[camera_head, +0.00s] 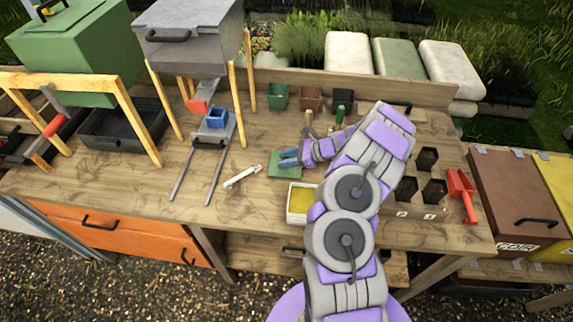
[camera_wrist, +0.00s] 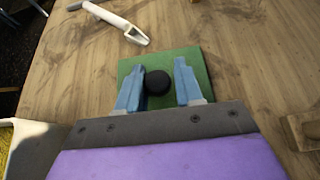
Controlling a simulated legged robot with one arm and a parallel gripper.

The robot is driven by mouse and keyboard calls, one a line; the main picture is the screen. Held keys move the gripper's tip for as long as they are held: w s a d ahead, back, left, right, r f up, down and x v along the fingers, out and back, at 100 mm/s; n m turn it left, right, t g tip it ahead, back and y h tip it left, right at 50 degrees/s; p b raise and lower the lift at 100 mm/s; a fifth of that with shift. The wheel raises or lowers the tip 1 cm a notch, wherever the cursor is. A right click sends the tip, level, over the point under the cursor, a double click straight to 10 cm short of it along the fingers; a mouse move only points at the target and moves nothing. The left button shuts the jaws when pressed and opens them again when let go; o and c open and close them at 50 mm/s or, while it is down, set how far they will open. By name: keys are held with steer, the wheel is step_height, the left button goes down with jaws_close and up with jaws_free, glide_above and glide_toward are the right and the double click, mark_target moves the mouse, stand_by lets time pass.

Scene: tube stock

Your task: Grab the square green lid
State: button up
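The square green lid (camera_head: 284,172) lies flat on the wooden bench, left of my arm. In the wrist view the green lid (camera_wrist: 190,62) has a round black knob (camera_wrist: 158,82) at its middle. My gripper (camera_head: 287,158) is over the lid with its blue fingers apart. In the wrist view my gripper (camera_wrist: 156,80) has one finger on each side of the knob. A gap shows between the knob and each finger. I cannot tell how high the fingertips are above the lid. Part of the lid is hidden under the fingers and gripper body.
A white hand tool (camera_head: 242,177) lies left of the lid. A box with yellow contents (camera_head: 301,203) stands in front of it. Small pots (camera_head: 278,96) stand behind. Black pots (camera_head: 427,160) and a red scoop (camera_head: 461,191) are at right. Bench left of the tool is partly clear.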

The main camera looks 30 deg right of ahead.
jaws_close()
